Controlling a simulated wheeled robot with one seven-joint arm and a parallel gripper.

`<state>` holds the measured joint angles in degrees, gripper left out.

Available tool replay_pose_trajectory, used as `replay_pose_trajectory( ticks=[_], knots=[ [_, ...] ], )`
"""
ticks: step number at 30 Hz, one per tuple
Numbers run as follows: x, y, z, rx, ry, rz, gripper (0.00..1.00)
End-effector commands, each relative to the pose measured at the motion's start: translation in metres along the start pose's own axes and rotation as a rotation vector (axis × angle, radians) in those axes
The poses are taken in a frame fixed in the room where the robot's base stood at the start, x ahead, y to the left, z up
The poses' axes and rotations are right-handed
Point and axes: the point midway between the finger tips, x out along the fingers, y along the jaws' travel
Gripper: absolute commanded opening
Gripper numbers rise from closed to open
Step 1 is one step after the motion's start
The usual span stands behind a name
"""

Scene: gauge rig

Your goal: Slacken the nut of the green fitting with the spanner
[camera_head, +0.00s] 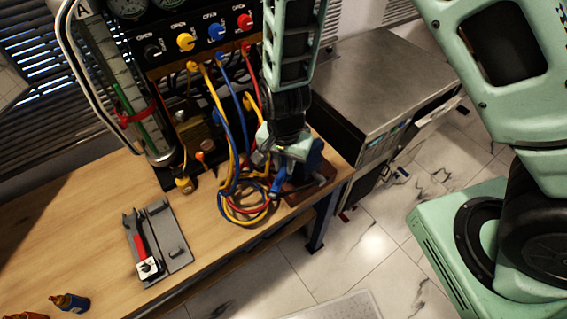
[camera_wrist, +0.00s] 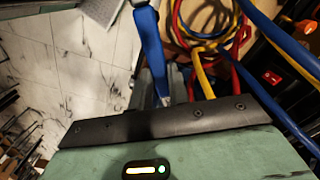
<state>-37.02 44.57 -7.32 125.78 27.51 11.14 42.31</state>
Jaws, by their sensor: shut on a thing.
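My gripper (camera_head: 284,168) is low at the right end of the bench, beside the looped hoses. It is shut on a blue-handled tool (camera_head: 278,184), which looks like a spanner. A second spanner with a red handle (camera_head: 140,236) lies on a grey holder (camera_head: 158,212) at the left, and the holder's other side is empty. I cannot make out a green fitting or its nut in either view.
Yellow, blue and red hoses (camera_head: 230,208) loop beside my gripper and hang from a panel with coloured knobs (camera_head: 217,32). Brass fittings (camera_head: 184,185) stand left of them. A steel-topped cabinet (camera_head: 375,75) is to the right.

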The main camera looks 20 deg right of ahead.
Motion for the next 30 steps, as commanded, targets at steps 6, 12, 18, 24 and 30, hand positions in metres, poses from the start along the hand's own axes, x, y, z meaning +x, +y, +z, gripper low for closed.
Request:
replay_pose_trajectory(
  ticks=[6, 12, 18, 24, 30],
  knots=[
    [0.000, 0.000, -0.004, 0.001, 0.000, 0.000, 0.00],
    [0.000, 0.000, -0.009, 0.001, 0.001, 0.000, 0.00],
    [0.000, 0.000, -0.012, 0.001, 0.001, -0.001, 0.00],
    [0.000, 0.000, -0.012, 0.000, 0.001, -0.001, 0.00],
    [0.000, 0.000, -0.012, 0.000, 0.001, -0.001, 0.00]
  ],
)
